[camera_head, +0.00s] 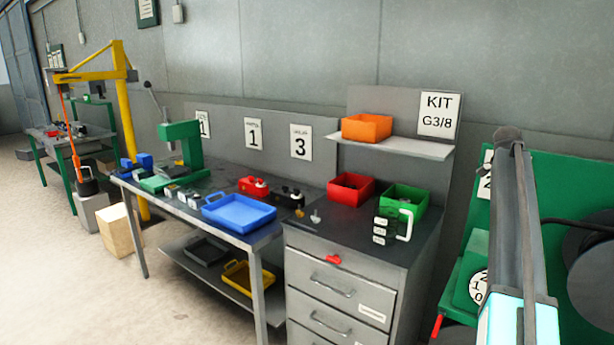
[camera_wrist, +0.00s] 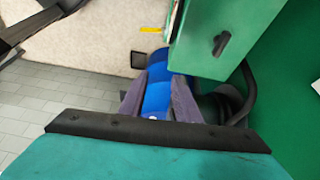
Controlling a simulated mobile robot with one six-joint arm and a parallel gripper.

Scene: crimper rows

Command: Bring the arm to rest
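My arm stands upright at the right of the head view, a grey link with a pale cyan part at the bottom edge. My gripper is not seen in that view. In the wrist view, my gripper (camera_wrist: 157,88) shows two dark purple-grey fingers standing apart, beyond a dark bar and a teal surface. A blue shape (camera_wrist: 156,93) fills the gap between the fingers and seems to lie behind them. I see no held object. A green machine housing (camera_wrist: 212,42) is close beyond the right finger.
A green machine (camera_head: 561,168) with a dark round reel (camera_head: 592,265) stands behind my arm. A grey drawer cabinet (camera_head: 330,290) carries a red bin (camera_head: 351,188) and a green bin (camera_head: 404,199). Left is a workbench with a blue tray (camera_head: 238,214). The floor at left (camera_head: 60,290) is clear.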

